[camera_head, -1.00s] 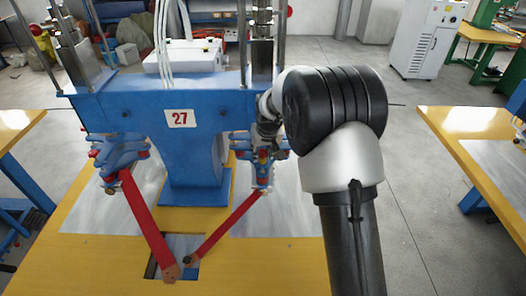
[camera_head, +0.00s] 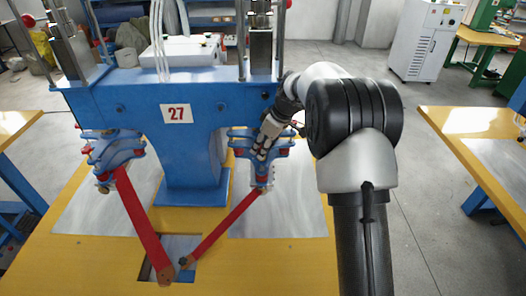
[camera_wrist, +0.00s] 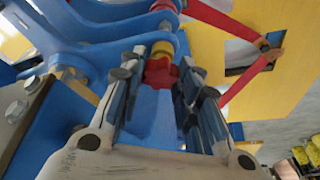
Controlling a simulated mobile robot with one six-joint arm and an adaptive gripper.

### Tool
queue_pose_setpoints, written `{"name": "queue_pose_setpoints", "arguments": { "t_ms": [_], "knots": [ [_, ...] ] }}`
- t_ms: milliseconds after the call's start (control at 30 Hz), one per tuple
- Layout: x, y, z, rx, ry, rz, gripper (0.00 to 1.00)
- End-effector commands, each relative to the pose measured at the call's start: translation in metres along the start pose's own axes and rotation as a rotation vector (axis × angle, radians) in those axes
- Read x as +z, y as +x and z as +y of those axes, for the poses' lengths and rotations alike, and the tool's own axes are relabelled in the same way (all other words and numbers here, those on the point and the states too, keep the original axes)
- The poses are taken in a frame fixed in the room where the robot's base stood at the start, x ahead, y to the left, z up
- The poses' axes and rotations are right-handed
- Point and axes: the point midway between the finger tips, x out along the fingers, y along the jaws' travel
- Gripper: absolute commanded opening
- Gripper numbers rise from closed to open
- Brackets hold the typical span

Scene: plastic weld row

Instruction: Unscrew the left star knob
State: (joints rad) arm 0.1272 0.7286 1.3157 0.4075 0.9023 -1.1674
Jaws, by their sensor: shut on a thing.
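A red star knob (camera_wrist: 160,73) sits under a brass-coloured ring on a blue bracket in the wrist view. My gripper (camera_wrist: 163,66) has its fingers on both sides of this knob and is shut on it. In the head view my gripper (camera_head: 264,148) is at the right-hand clamp head (camera_head: 270,170) of the blue machine, and the held knob cannot be made out clearly there. The left-hand clamp head (camera_head: 112,155) also carries small red knobs, and my gripper is well away from it.
Two red bars (camera_head: 138,215) run from the clamp heads to a cutout in the yellow table (camera_head: 90,270). The blue machine column (camera_head: 192,150) stands left of my gripper. Blue bracket arms (camera_wrist: 120,25) crowd the fingers. Open floor (camera_head: 420,230) lies to the right.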

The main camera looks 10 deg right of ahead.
Motion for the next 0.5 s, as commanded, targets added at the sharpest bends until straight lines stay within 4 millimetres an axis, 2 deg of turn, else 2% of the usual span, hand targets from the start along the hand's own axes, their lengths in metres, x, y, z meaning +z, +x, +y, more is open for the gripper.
{"name": "queue_pose_setpoints", "arguments": {
  "t_ms": [300,400,500],
  "knots": [
    [-0.0046,-0.0049,0.0034,-0.188,-0.456,0.003,0.09],
    [-0.0046,-0.0049,0.0036,-0.234,-0.566,0.002,0.09],
    [-0.0030,-0.0022,0.0029,-0.231,-0.567,0.002,0.09]
  ]
}}
